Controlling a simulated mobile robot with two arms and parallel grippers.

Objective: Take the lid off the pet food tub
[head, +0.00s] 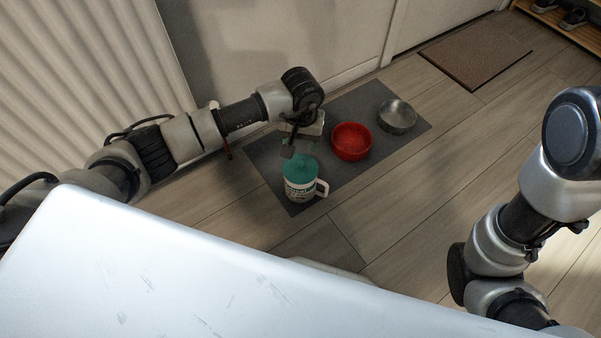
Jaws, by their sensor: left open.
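The pet food tub (300,190) is white with a printed label and a pale handle on its right side. It stands upright on a dark grey mat (270,158) on the floor. Its teal lid (303,166) sits on top of the tub. My left gripper (289,152) is open and points down just above the lid's back left edge. I cannot tell whether its fingers touch the lid. My right arm shows at the right edge, but its gripper is out of view.
A red bowl (351,141) and a metal bowl (397,116) stand on the mat to the right of the tub. A brown doormat (474,53) and a shoe rack (568,22) are at the back right. The wood floor in front is clear.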

